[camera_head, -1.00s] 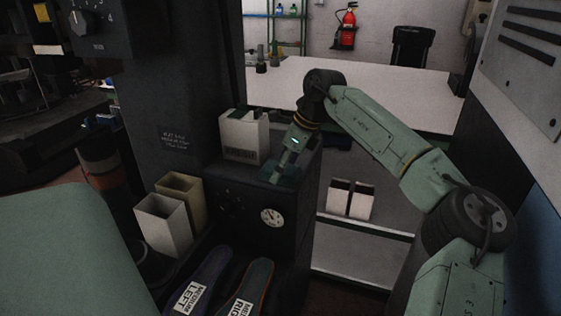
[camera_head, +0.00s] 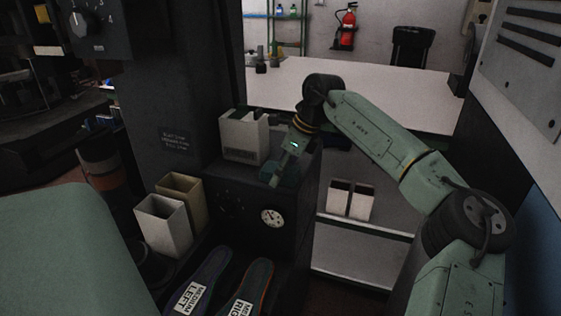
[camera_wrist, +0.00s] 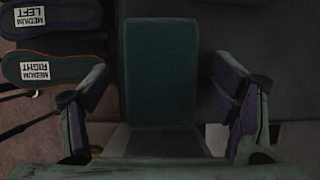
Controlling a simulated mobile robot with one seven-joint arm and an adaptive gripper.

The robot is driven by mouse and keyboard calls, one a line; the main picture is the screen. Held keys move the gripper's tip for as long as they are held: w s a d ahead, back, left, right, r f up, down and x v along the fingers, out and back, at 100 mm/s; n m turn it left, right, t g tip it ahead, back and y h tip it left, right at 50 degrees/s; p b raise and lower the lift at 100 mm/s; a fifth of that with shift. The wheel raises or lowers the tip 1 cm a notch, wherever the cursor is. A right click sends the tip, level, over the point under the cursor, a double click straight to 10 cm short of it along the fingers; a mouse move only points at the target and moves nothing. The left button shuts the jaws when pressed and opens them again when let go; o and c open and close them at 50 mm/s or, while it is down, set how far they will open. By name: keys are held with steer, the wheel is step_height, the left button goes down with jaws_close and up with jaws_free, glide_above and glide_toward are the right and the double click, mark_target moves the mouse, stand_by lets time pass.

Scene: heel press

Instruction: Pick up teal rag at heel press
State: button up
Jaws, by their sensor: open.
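The teal rag (camera_wrist: 161,75) is a dark teal rectangle in the middle of the wrist view, lying between my two open fingers. In the head view the teal rag (camera_head: 290,172) shows partly on top of the dark box with the gauge, mostly behind my gripper. My gripper (camera_head: 275,180) points down over the rag at the front part of the box top. In the wrist view my gripper (camera_wrist: 165,110) is open, with a finger on each side of the rag and a gap to it on both sides. I cannot tell whether the fingertips touch the box top.
A white bin (camera_head: 243,138) stands on the dark gauge box (camera_head: 285,228) behind my gripper. Two narrow open bins (camera_head: 163,226) stand at the left. Two insoles (camera_head: 246,290), labelled medium left and right, lie in front. White containers (camera_head: 349,198) stand to the right.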

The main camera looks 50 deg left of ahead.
steer(key=c, duration=1.1)
steer(key=shift+c, duration=0.2)
step_height(320, 180, up, 11)
steer(key=b, duration=0.1)
steer(key=shift+f, duration=0.2)
steer(key=o, duration=0.4)
steer(key=c, duration=0.4)
steer(key=shift+f, duration=0.1)
